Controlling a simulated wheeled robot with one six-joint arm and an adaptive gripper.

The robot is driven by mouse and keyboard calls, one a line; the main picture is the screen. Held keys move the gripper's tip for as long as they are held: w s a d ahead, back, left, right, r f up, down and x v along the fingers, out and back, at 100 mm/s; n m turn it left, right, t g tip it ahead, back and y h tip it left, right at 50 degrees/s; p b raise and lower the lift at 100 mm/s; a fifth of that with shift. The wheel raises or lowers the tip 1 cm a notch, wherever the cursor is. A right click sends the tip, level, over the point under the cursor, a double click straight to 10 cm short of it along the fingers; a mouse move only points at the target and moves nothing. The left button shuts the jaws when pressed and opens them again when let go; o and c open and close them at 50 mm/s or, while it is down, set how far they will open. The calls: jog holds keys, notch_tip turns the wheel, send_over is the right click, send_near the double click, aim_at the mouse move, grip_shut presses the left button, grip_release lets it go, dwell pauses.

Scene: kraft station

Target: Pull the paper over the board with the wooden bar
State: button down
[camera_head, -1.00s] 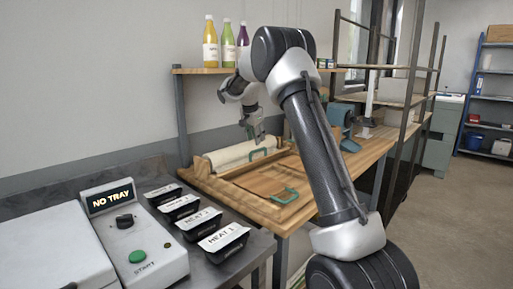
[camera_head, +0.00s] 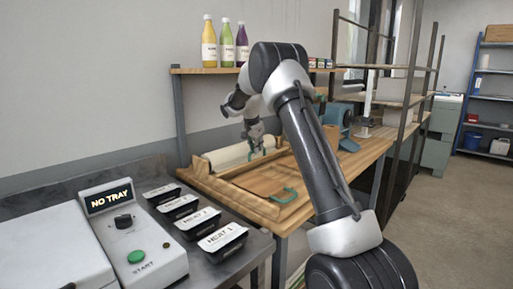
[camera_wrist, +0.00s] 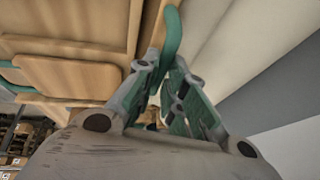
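The white paper roll (camera_head: 226,157) lies along the back of the wooden station on the bench. The wooden bar (camera_head: 237,169) lies just in front of it and has a green handle (camera_wrist: 172,38). The board (camera_head: 264,181) is in front of the bar, with another green handle (camera_head: 284,195) near its front edge. My gripper (camera_head: 256,148) is down at the bar's handle. In the wrist view my fingers (camera_wrist: 166,70) stand on both sides of this handle, close to it. Whether they press on it I cannot tell. My fingers hide the handle's lower part.
Several black trays with white labels (camera_head: 222,238) and a control box reading NO TRAY (camera_head: 140,235) stand at the front left. Bottles (camera_head: 226,42) stand on a shelf (camera_head: 205,70) above the station. A blue device (camera_head: 338,117) stands farther right on the bench.

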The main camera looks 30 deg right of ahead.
jog(key=s+d, duration=0.4)
jog(key=s, duration=0.8)
jog(key=s+d, duration=0.5)
jog(key=s, duration=0.8)
jog(key=c, duration=1.5)
grip_release()
jog(key=v, duration=1.2)
